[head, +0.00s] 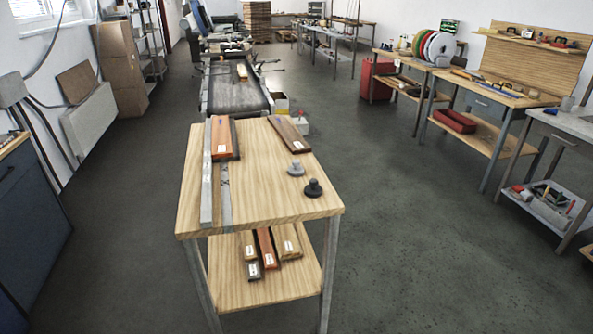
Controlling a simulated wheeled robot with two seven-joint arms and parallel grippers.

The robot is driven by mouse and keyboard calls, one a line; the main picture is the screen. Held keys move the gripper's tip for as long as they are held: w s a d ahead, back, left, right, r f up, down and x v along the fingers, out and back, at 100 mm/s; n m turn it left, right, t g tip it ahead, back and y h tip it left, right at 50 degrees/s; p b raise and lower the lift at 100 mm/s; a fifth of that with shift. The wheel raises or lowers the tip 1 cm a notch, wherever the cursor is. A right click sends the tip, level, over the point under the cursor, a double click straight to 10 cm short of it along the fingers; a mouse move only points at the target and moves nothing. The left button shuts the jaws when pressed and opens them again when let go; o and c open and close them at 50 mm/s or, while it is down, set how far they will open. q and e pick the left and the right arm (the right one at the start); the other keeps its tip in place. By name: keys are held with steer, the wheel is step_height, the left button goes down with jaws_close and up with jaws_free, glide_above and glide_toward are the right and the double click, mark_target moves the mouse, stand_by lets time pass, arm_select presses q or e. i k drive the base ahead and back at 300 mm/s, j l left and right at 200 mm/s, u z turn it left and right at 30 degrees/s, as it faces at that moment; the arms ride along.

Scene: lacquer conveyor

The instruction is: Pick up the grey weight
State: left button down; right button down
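A grey weight (296,168) with a knob on top stands upright on the right part of the wooden table (270,200). A black weight (313,188) of similar shape stands just in front of it and to the right, near the table's right edge. Neither of my grippers shows in the head view.
On the tabletop, an orange-brown board (222,138) and a long grey bar (207,190) lie at the left, and a brown board (289,133) lies at the back right. A conveyor (235,95) stands behind. The table's front middle and the floor to its right are clear.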

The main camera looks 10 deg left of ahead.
mark_target(295, 169)
steer(key=i+l+u, duration=0.3)
steer(key=i+l, duration=0.2)
steer(key=l, duration=0.2)
steer(key=i+l+u, duration=0.1)
steer(key=l, duration=0.3)
steer(key=i+l+u, duration=0.15)
steer(key=i+l, duration=0.2)
